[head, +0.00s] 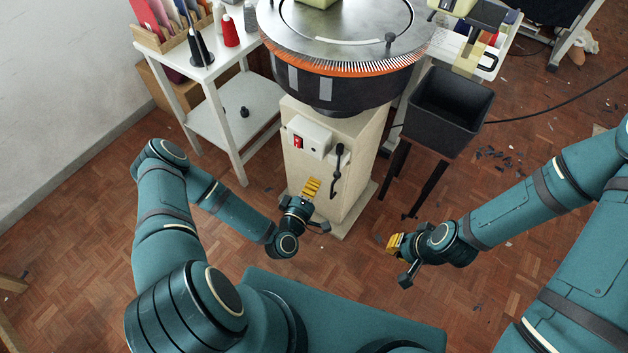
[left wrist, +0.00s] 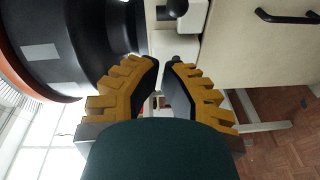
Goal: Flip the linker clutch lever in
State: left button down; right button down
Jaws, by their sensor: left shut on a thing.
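The black clutch lever (head: 337,162) hangs on the front of the cream machine column, right of a white switch box (head: 312,136). My left gripper (head: 312,187) is below the box, left of the lever's lower end. A gap shows between them in the head view. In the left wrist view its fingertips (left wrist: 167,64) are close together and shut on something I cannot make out. A black bar, probably the lever (left wrist: 287,17), shows at upper right there, apart from the fingers. My right gripper (head: 394,243) is over the floor, right of the column; its opening is unclear.
The round linker dial (head: 345,30) overhangs the column (head: 354,190). A white side table (head: 205,65) with yarn cones stands left. A black bin (head: 450,110) on a stand is right of the column. Open parquet floor lies in front.

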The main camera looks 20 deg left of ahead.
pick_arm(q)
jog(key=s+d, duration=0.2)
jog(key=s, duration=0.4)
jog(key=shift+s+r+p, duration=0.15)
jog(key=shift+s+p, duration=0.15)
jog(key=shift+p, duration=0.05)
